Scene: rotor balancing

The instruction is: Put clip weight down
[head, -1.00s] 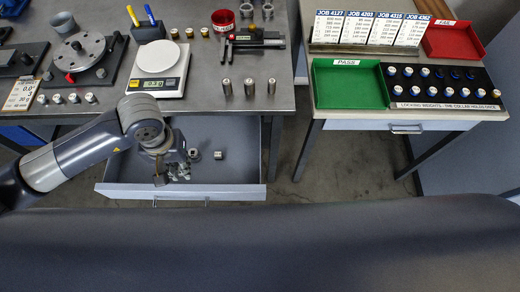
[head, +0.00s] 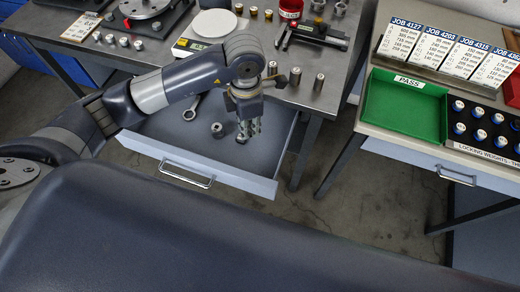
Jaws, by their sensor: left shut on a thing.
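My left gripper (head: 246,132) points down into the open drawer (head: 165,151) under the workbench, over the drawer's right part. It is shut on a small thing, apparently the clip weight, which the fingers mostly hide. I cannot tell whether that thing touches the drawer floor. A small metal cylinder (head: 217,130) stands in the drawer just left of the gripper. My right gripper is not in view.
The workbench above holds a white scale (head: 215,23), a rotor fixture (head: 143,8) and several metal cylinders (head: 318,84). A green PASS tray (head: 403,105) and a rack of locking weights (head: 480,128) are on the right table. The drawer's left front floor is clear.

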